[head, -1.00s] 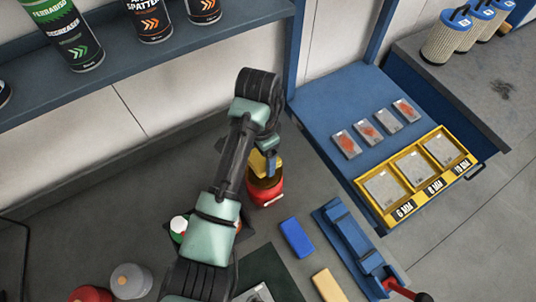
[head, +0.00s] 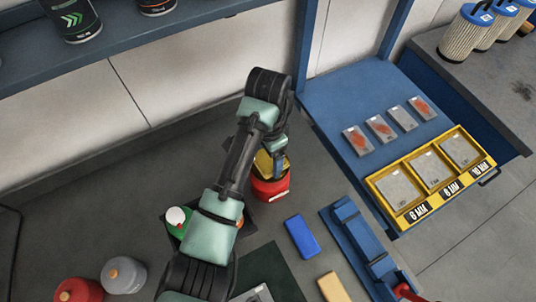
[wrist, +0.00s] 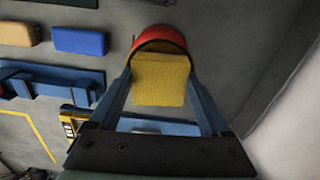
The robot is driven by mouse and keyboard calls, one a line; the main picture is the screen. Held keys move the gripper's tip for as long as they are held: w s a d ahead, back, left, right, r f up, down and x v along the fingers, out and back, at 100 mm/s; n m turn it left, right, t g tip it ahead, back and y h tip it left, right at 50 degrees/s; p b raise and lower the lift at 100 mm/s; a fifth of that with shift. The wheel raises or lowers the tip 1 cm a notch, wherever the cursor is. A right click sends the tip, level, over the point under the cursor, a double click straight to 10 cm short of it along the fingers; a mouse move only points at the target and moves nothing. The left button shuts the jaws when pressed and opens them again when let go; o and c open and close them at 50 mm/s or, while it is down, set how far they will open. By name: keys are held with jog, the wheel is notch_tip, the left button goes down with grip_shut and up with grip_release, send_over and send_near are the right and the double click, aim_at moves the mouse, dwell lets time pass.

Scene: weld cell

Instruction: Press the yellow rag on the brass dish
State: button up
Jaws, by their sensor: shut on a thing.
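The yellow rag (head: 263,162) is held in my gripper (wrist: 160,82), which is shut on it. In the wrist view, the rag (wrist: 160,80) fills the space between the two blue fingers. The rag is right at the top of a red can (head: 271,190), which shows behind it in the wrist view (wrist: 158,34). The brass dish seems to be the dark brownish top inside the can's red rim (wrist: 160,46). The rag and fingers hide most of it. I cannot tell whether the rag touches the dish.
A green bottle with a white cap (head: 177,218) stands left of the can, close to my arm. A blue block (head: 300,236), a tan block (head: 332,287) and a blue clamp fixture (head: 358,240) lie to the right. A yellow tray (head: 403,222) sits beyond. A shelf (head: 130,45) runs behind.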

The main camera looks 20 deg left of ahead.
aim_at(268, 159)
jog(key=shift+f+b, duration=0.6)
jog(key=shift+f, duration=0.55)
dwell(1.6)
jog(key=shift+r, duration=0.1)
notch_tip(268, 159, up, 7)
jog(key=p, duration=0.7)
dwell(0.8)
